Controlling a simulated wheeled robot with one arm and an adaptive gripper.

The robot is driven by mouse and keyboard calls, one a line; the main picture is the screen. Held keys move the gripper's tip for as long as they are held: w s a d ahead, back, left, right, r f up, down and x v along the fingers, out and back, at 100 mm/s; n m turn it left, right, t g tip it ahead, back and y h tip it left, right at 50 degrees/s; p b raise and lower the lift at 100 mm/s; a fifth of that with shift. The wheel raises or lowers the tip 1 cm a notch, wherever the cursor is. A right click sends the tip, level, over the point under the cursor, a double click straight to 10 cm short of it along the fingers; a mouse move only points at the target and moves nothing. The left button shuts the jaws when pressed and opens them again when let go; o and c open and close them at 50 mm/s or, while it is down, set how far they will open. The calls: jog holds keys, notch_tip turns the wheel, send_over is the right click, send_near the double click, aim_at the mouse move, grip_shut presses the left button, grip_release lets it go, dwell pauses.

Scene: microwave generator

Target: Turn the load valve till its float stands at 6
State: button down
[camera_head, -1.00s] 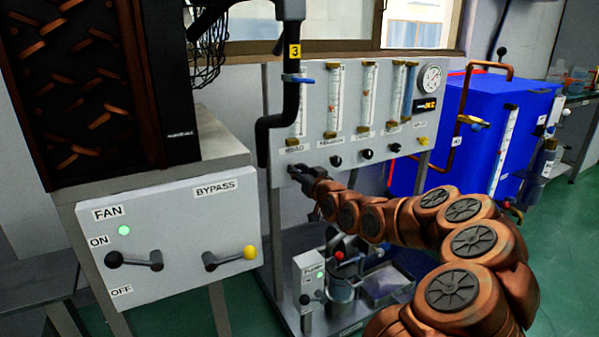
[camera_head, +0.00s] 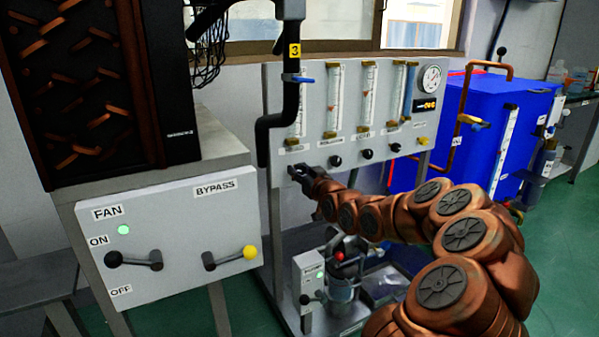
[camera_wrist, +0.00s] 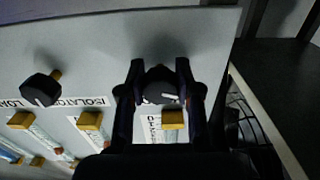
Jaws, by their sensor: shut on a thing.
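A grey panel (camera_head: 405,157) carries a row of upright flow tubes with small knobs below. My gripper (camera_head: 297,172) is at the panel's lower left, below the leftmost tube (camera_head: 300,105). In the wrist view my gripper (camera_wrist: 158,80) is shut around a dark knob (camera_wrist: 160,92) with a white mark; the label beside it seems to start with CH. The ISOLATOR label (camera_wrist: 85,101) and a cut-off label starting LOA (camera_wrist: 12,103) lie to the left. A free black knob (camera_wrist: 40,90) stands near them. The load tube (camera_head: 369,92) seems to be third from left; its float reading is too small to tell.
A black hanging pipe (camera_head: 290,110) with a blue handle partly covers the left tube. A FAN and BYPASS lever box (camera_head: 190,235) stands at left front. A blue tank (camera_head: 520,120) stands at right. A pump unit (camera_head: 340,280) sits below the panel.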

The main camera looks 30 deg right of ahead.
jog(key=c, duration=0.8)
grip_release()
jog(key=shift+s, duration=0.1)
jog(key=shift+s+a, duration=0.2)
jog(key=shift+s, duration=1.75)
jog(key=shift+s+a, duration=0.15)
jog(key=shift+s, duration=1.8)
jog(key=shift+s+a, duration=0.2)
jog(key=shift+s, duration=1.75)
